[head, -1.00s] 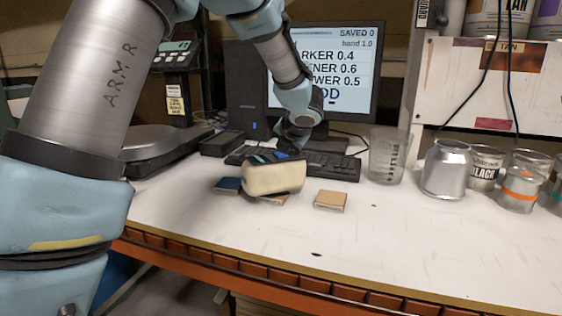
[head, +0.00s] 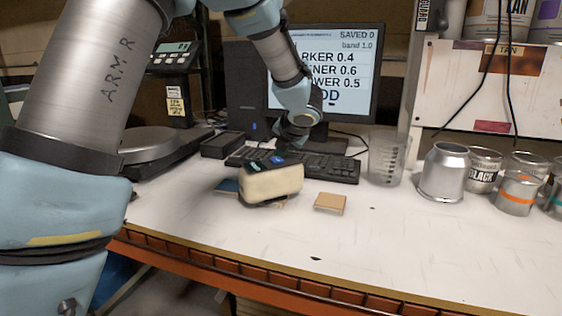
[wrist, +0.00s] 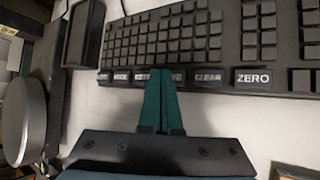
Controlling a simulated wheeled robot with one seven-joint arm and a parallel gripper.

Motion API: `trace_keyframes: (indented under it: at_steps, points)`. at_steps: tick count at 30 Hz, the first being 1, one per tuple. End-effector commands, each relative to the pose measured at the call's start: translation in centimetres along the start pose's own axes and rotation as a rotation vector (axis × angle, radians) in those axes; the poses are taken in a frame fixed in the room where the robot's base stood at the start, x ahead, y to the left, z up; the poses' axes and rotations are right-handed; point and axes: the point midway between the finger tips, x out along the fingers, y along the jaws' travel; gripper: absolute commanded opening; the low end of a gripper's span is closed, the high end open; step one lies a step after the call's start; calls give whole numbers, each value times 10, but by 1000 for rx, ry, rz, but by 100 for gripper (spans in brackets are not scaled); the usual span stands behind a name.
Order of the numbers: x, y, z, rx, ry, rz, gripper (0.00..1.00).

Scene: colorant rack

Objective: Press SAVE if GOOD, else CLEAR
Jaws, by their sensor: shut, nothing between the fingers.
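The dark keyboard (wrist: 190,40) lies on the bench, and it also shows in the head view (head: 335,168). In the wrist view its front row has labelled keys. CLEAR (wrist: 208,77) and ZERO (wrist: 254,78) are readable. The SAVE key (wrist: 178,76) shows only "VE"; my fingers cover its left part. My gripper (wrist: 162,72) is shut and empty, its teal fingertips over the front row. Contact cannot be told. In the head view my fingers are hard to make out. The monitor (head: 345,70) shows SAVED 0, band 1.0 and a blue word ending in "OD"; my arm hides its start.
A clear beaker (head: 386,158) and several metal cans (head: 443,172) stand right of the keyboard. A tan tile (head: 330,202) and a blue tile (head: 228,186) lie in front. A round-pan scale (head: 150,142) stands left. The front right bench is clear.

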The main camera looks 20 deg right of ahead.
Motion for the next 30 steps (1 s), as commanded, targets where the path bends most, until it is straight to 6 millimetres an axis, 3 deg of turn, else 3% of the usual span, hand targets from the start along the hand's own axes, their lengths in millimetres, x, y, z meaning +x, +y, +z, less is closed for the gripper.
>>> trace_keyframes:
  at_steps: [12,30]
  points:
    - [-31,23,23,-1,-2,1,0]
    - [-30,22,23,-1,-3,1,0]
